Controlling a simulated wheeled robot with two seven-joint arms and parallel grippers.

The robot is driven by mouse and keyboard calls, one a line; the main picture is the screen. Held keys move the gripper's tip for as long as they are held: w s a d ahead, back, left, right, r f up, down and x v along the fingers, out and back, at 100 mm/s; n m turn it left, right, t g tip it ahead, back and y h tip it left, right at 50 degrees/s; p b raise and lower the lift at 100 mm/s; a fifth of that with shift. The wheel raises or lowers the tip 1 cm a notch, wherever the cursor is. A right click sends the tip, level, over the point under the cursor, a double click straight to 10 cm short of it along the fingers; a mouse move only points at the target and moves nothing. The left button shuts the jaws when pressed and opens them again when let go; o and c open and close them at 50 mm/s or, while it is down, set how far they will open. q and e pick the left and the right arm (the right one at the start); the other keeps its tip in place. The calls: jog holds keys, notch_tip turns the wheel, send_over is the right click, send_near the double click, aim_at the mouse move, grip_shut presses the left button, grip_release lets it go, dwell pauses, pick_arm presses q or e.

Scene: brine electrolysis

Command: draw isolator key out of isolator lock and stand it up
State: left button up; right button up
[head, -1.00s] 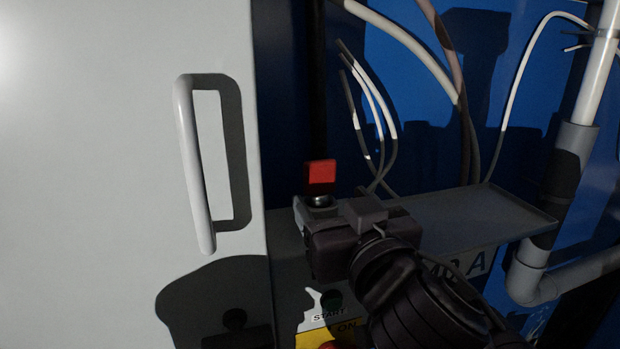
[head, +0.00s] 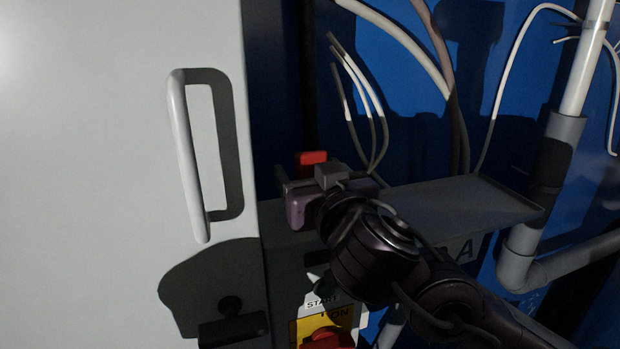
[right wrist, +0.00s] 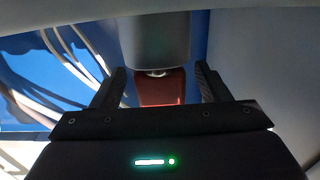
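A red block-shaped key head (head: 312,158), which I take for the isolator key, shows just behind and above my right gripper (head: 296,190) in the head view. Its lower part is hidden by the gripper. In the right wrist view the red key (right wrist: 161,88) lies between the two fingers of my right gripper (right wrist: 160,78), with a gap on each side. The fingers are apart. A grey cylinder (right wrist: 156,40), perhaps the isolator lock, adjoins the key with a small silver part between them. My left gripper is not in view.
A grey shelf (head: 470,205) extends right of the gripper, with loose cables above it. A white cabinet door with a handle (head: 186,155) stands left. Below are a START label and a red switch (head: 328,341) on a yellow plate. Pipes (head: 560,150) rise at right.

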aim_at(312, 151)
jog(key=c, duration=1.1)
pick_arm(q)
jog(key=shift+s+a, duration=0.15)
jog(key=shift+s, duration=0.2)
pick_arm(e)
jog(key=shift+r, duration=0.1)
jog(key=shift+c, duration=0.2)
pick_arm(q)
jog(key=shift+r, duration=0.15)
pick_arm(e)
jog(key=shift+r, duration=0.1)
pick_arm(q)
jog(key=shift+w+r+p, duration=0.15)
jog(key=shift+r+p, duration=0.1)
jog(key=shift+p, duration=0.15)
pick_arm(e)
jog(key=shift+r, duration=0.35)
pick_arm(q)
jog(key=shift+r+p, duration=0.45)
pick_arm(e)
jog(key=shift+r, duration=0.5)
